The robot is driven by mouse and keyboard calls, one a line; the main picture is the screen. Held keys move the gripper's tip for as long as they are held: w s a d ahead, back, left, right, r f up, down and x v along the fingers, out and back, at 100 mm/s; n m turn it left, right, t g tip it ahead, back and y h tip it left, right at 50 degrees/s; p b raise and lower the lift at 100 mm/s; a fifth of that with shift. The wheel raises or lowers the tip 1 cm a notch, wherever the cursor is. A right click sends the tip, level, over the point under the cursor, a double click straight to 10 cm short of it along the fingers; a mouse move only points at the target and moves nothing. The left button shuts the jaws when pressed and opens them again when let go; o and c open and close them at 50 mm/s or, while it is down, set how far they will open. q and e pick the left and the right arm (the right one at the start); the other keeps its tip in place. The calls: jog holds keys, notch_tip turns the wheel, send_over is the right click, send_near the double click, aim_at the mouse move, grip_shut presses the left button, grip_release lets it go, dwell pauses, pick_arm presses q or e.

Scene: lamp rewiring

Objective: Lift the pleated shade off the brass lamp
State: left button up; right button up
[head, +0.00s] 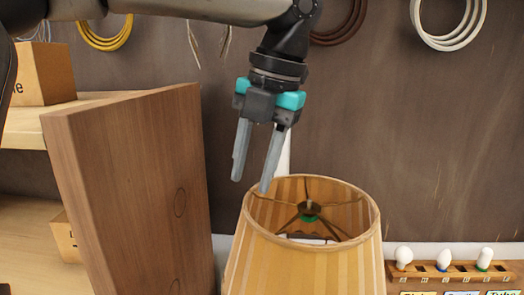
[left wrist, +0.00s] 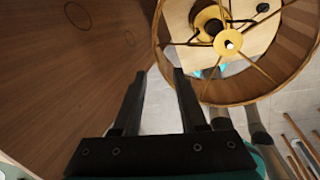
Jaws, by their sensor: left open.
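The pleated tan shade (head: 305,262) stands upright at the lower centre of the head view, its open top showing a dark wire frame with a green centre. In the left wrist view its rim (left wrist: 290,84) circles the frame, with a brass-coloured disc (left wrist: 228,42) at the middle. The rest of the lamp is mostly hidden by the shade. My left gripper (head: 251,185) points down, open and empty, by the left of the shade's top rim. In the left wrist view one fingertip of the gripper (left wrist: 160,73) overlaps the rim; I cannot tell whether they touch.
A tall wooden panel (head: 130,190) stands close left of the shade. Shelves with boxes (head: 45,72) lie behind it. A bulb rack (head: 455,275) stands at the right. Cable coils (head: 448,25) hang on the dark back wall. Space above the shade's right side is clear.

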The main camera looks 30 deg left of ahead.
pick_arm(q)
jog(key=p+x, duration=0.1)
jog(key=x, duration=1.1)
jog(key=shift+w+f, duration=0.1)
pick_arm(e)
jog(key=shift+w+r, duration=0.45)
jog(key=shift+r, duration=0.15)
pick_arm(q)
jog(key=shift+d, duration=0.1)
jog(key=shift+c, duration=0.4)
grip_shut()
jog(key=shift+r+p, duration=0.5)
jog(key=shift+r, duration=0.65)
notch_tip(320, 180, up, 11)
jog(key=p, duration=0.6)
notch_tip(320, 180, up, 5)
send_over(239, 231)
jog(key=w+a, duration=0.1)
jog(key=w, duration=0.1)
jog(key=shift+s+a+r, duration=0.1)
jog(key=shift+s+a, duration=0.05)
pick_arm(e)
notch_tip(239, 231, up, 7)
